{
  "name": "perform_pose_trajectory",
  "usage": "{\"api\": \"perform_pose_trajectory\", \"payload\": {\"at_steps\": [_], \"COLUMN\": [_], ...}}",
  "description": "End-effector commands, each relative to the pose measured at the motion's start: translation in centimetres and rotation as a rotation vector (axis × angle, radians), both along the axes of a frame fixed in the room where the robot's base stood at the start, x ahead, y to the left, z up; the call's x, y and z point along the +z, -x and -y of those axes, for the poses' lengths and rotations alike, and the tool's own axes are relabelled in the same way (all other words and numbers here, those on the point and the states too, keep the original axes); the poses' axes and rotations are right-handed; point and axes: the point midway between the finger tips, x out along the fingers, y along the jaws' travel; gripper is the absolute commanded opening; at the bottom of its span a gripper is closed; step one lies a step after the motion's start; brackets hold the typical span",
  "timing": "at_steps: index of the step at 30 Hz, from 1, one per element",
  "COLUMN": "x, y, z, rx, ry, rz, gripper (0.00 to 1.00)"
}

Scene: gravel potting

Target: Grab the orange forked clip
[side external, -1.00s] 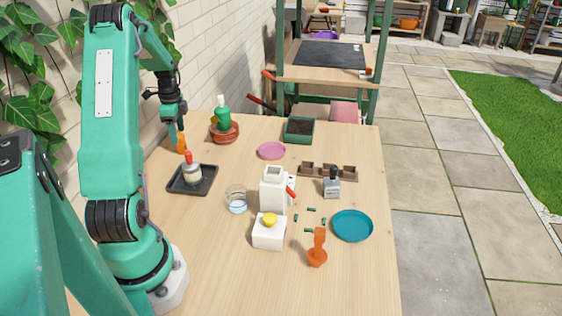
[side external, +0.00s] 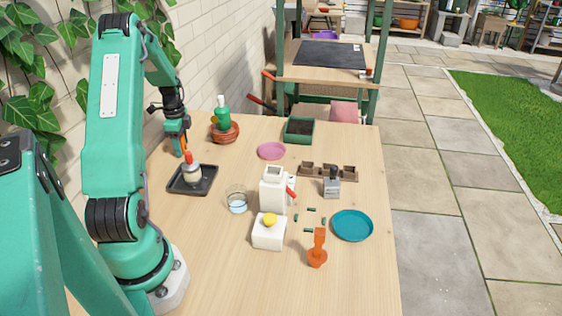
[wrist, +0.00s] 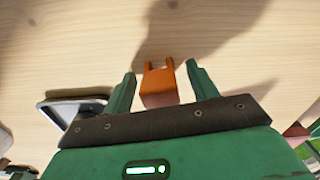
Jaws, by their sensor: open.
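The orange forked clip (wrist: 159,88) shows in the wrist view between the two green fingers of my gripper (wrist: 160,72). Its two prongs point away from the gripper body, and a gap shows on each side between clip and finger. The fingers are apart and not closed on it. In the side view my gripper (side external: 181,140) is low at the far left of the table, behind the black tray. A little of the orange clip shows there, mostly hidden by the fingers and the bottle.
The black tray (side external: 180,189) with a red-topped bottle (side external: 192,172) stands just in front of my gripper. A terracotta pot (side external: 226,136) with a green bottle stands to its right. A glass (side external: 237,203), white dispenser (side external: 272,190) and teal saucer (side external: 352,226) stand farther right.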

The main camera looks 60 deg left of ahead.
Motion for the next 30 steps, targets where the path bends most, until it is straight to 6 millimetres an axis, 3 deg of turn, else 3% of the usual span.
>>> {"api": "perform_pose_trajectory", "payload": {"at_steps": [3,10,22,30], "x": [0.0,0.0,0.4,2.8], "y": [0.0,0.0,0.0,0.0], "z": [0.0,0.0,0.0,-0.1], "rx": [0.0,0.0,0.0,0.0], "ry": [0.0,0.0,-0.001,-0.002], "rz": [0.0,0.0,0.001,0.002], "gripper": [0.56,0.11,0.1,0.1]}}
